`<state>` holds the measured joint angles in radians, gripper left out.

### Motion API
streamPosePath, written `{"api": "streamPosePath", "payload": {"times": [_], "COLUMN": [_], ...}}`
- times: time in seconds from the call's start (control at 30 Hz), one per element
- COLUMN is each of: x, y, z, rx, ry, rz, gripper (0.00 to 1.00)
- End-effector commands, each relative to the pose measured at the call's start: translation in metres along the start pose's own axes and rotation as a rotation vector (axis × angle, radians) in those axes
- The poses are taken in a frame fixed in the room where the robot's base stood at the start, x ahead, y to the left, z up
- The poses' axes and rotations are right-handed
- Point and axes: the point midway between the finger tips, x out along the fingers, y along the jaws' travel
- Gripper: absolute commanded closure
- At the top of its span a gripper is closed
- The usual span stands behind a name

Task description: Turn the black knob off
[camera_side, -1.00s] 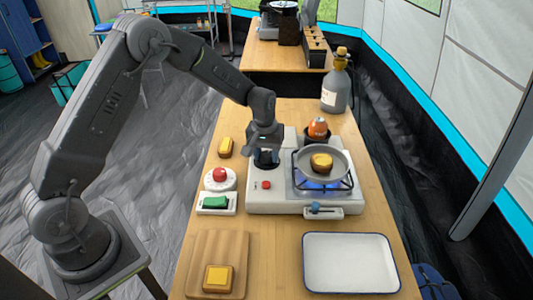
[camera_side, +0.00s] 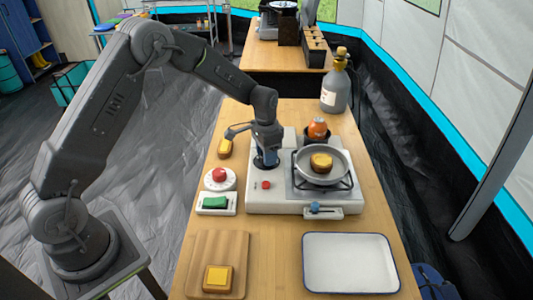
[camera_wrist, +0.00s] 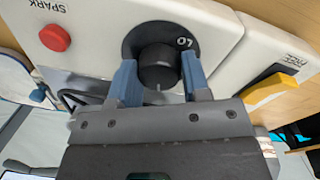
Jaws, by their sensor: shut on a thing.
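The black knob (camera_wrist: 158,66) sits on a dark round dial with an "LO" mark on the white camping stove (camera_side: 256,202). In the wrist view, the blue fingers of my gripper (camera_wrist: 157,60) stand one on each side of the knob and are shut on it. In the side view, my gripper (camera_side: 266,160) points down at the left part of the stove and hides the knob. A pan (camera_side: 338,172) with a piece of food (camera_side: 321,161) stands on the burner. No blue flame shows under it.
A red button (camera_side: 265,185) marked SPARK is beside the dial; it also shows in the wrist view (camera_wrist: 54,38). A yellow lever (camera_wrist: 270,89) is on the dial's other side. A white tray (camera_side: 350,262) and a wooden board (camera_side: 215,245) lie in front.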

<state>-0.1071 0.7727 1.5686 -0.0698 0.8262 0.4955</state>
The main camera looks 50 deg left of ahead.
Motion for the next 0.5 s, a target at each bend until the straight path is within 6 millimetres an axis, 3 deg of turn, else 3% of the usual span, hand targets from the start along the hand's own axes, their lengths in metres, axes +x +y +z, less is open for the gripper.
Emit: {"api": "streamPosePath", "payload": {"times": [0.5], "x": [-0.0008], "y": [0.0002], "z": [-0.0005], "rx": [0.244], "ry": [-0.014], "rz": [0.0], "gripper": [0.8]}}
